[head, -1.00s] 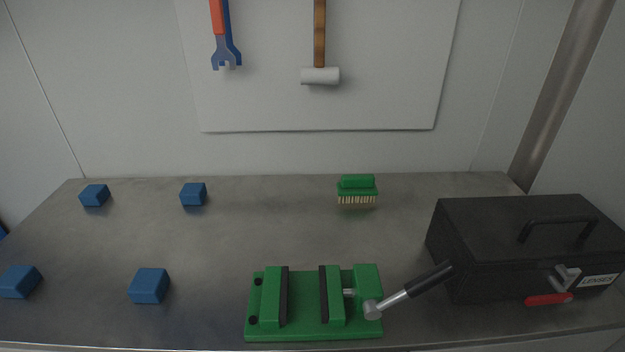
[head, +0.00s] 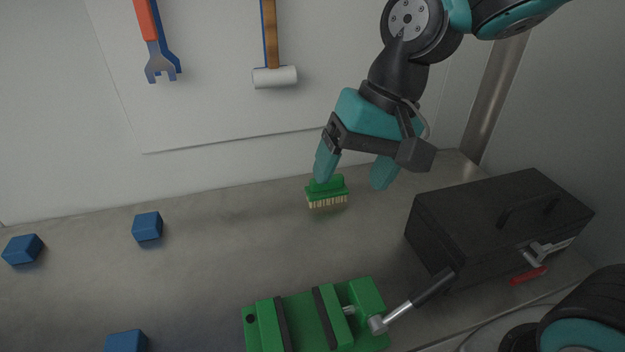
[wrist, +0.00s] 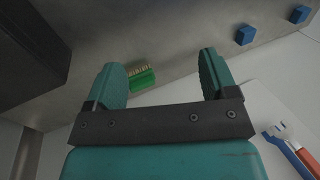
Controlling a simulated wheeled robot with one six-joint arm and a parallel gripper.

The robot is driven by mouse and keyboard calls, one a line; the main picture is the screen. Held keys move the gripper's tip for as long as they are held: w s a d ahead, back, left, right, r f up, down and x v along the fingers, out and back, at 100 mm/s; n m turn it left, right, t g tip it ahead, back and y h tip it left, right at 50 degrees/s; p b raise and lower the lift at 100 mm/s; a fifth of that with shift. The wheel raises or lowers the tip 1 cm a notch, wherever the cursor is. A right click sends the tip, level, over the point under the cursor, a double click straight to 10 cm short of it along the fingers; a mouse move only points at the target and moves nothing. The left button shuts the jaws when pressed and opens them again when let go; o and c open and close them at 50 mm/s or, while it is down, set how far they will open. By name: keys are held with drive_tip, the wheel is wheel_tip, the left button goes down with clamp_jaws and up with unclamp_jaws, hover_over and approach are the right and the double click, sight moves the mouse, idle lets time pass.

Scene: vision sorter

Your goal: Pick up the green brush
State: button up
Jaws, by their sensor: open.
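The green brush (head: 327,190) stands bristles down on the grey bench, near its back edge. It has a green block and handle and pale bristles. My gripper (head: 354,176) is open, its teal fingers pointing down. In the head view the left finger overlaps the top of the brush, and the right finger is to the right of it. In the wrist view the brush (wrist: 142,78) lies beyond the fingertips of my gripper (wrist: 160,72), nearer the left finger. Nothing is between the fingers.
A green vise (head: 300,318) with a lever stands at the front. A black toolbox (head: 490,215) is at the right. Several blue blocks (head: 147,226) are on the left. A wrench (head: 158,45) and a mallet (head: 274,76) hang on the back board. The bench's middle is clear.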

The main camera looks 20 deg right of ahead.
drive_tip(key=w+d+f+m+p, duration=0.2)
drive_tip(key=w+d+m+p, duration=0.15)
drive_tip(key=w+m, duration=0.6)
drive_tip(key=w+d+f+m+p, duration=0.1)
drive_tip(key=w+d+m+p, duration=0.25)
drive_tip(key=w+m, duration=0.6)
drive_tip(key=shift+n+h, duration=0.4)
drive_tip(key=shift+n, duration=0.2)
drive_tip(key=p+x, duration=0.1)
drive_tip(key=x, duration=0.3)
drive_tip(key=w+x, duration=0.1)
drive_tip(key=x, duration=0.2)
drive_tip(key=d+p+x, duration=0.1)
drive_tip(key=x, duration=0.3)
drive_tip(key=shift+w+a+f+p, duration=0.1)
drive_tip(key=shift+w+f+p, duration=0.3)
drive_tip(key=shift+f, duration=0.1)
drive_tip(key=p+x, duration=0.1)
drive_tip(key=x, duration=0.1)
drive_tip(key=p+x, duration=0.2)
drive_tip(key=x, duration=0.1)
drive_tip(key=shift+s+a, duration=0.15)
drive_tip(key=shift+s, duration=0.1)
drive_tip(key=shift+a+f, duration=0.1)
drive_tip(key=shift+f, duration=0.45)
drive_tip(key=c, duration=1)
